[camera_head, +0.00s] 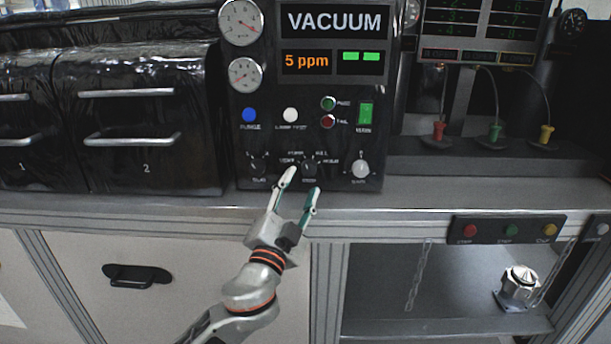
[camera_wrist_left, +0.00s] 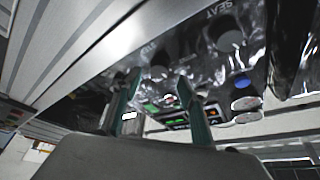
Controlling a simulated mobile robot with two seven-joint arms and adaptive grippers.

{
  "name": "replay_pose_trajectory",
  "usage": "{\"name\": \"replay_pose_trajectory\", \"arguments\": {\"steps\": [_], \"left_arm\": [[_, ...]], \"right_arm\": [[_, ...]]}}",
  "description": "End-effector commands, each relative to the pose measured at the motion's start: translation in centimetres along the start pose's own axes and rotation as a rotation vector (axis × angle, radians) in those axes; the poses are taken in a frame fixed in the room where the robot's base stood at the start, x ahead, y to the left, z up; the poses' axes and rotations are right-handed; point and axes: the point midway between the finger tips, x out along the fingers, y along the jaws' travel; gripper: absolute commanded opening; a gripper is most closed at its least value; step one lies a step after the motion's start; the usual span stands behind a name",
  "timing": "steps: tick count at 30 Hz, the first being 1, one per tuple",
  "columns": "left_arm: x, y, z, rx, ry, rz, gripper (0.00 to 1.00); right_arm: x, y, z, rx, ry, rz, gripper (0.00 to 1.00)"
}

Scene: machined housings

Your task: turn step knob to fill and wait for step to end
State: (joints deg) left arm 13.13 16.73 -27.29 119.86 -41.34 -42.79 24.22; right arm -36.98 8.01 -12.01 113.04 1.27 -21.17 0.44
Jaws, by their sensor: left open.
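The black step knob (camera_head: 308,169) sits in the middle of the bottom row on the VACUUM panel (camera_head: 334,22), with small labels around it, too small to read for certain. My left gripper (camera_head: 302,180) is open, its two fingers pointing up at the panel on either side of the knob. I cannot tell whether they touch it. In the left wrist view the open fingers (camera_wrist_left: 160,80) frame a dark knob (camera_wrist_left: 160,66) on the tilted panel. The display (camera_head: 306,62) reads 5 ppm, with two green bars beside it. My right gripper is not in view.
A dark knob (camera_head: 258,164) and a pale knob (camera_head: 361,168) flank the step knob. Above are blue (camera_head: 249,115) and white (camera_head: 290,115) buttons and a lit green switch (camera_head: 365,113). The grey bench edge (camera_head: 420,206) runs below. Drawers stand left.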

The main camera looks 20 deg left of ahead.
Motion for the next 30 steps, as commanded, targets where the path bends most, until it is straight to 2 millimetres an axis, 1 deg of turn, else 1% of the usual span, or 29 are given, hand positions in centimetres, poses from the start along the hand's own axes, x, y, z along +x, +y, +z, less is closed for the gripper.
{"name": "replay_pose_trajectory", "arguments": {"steps": [1,3,9,13,19,20,21,23,24,30], "left_arm": [[0.9,-0.1,-0.1,0.003,0.001,-0.001,0.42],[1.9,-0.1,-0.1,0.002,0.001,-0.001,0.42],[3.9,0.0,0.0,0.001,-0.001,0.001,0.42],[4.2,0.1,0.1,-0.001,-0.001,0.002,0.42],[4.2,0.1,0.1,-0.001,-0.001,0.002,0.42],[4.2,0.1,0.1,-0.001,-0.001,0.002,0.39],[4.2,0.1,0.1,-0.001,-0.001,0.002,0.29],[4.2,0.1,0.1,-0.001,-0.001,0.002,0.13],[4.2,0.1,0.1,-0.001,-0.001,0.002,0.04],[4.2,0.1,0.0,0.002,-0.001,0.003,0.04]], "right_arm": [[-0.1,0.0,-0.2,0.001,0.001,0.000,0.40],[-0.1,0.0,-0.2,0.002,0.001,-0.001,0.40],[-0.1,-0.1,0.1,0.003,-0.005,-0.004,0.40],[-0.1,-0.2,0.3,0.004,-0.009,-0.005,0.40],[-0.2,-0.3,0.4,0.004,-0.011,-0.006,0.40],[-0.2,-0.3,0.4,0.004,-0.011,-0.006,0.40],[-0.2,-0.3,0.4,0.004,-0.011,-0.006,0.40],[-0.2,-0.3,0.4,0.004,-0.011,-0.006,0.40],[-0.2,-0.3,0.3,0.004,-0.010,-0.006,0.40],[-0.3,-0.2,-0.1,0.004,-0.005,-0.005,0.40]]}}
